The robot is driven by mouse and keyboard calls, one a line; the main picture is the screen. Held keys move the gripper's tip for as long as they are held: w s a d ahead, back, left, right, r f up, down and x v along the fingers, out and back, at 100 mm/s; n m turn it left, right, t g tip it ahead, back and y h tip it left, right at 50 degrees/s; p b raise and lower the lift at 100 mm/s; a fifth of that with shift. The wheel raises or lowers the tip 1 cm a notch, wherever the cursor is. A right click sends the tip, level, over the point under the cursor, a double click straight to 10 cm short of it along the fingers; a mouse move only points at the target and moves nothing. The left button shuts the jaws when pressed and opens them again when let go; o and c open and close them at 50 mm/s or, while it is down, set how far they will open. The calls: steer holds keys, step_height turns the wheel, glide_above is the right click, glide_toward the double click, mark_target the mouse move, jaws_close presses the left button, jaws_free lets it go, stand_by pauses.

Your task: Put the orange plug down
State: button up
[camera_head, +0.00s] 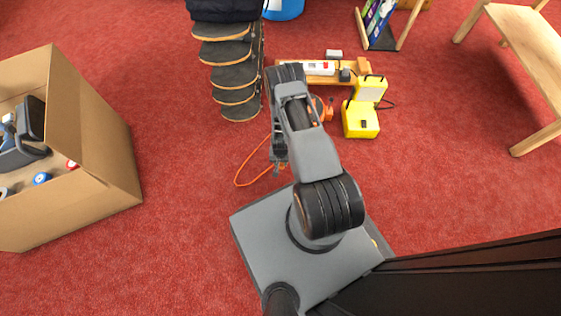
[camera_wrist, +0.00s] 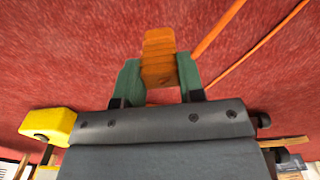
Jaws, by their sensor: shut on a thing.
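My gripper (camera_wrist: 159,80) is shut on the orange plug (camera_wrist: 158,50), which sits between the two green fingers in the wrist view. In the head view my gripper (camera_head: 280,160) hangs over the red carpet in front of my base, partly hidden by the arm. An orange cable (camera_head: 246,160) loops to the left of it in the head view. The cable (camera_wrist: 215,38) also runs up and to the right in the wrist view. How far the plug is above the carpet I cannot tell.
A power strip (camera_head: 319,68) lies on a low wooden bench (camera_head: 290,80). A yellow box (camera_head: 360,120) stands to its right. A cardboard box (camera_head: 95,125) is at left. The carpet (camera_head: 185,215) between is clear.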

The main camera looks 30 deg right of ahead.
mark_target(280, 165)
steer(key=f+b, duration=0.2)
steer(key=f, duration=0.1)
steer(key=shift+a, duration=0.2)
steer(key=shift+d, duration=0.1)
steer(key=shift+f+b, duration=0.55)
steer(key=shift+b, duration=0.25)
steer(key=o, duration=0.9)
steer(key=shift+c, duration=0.2)
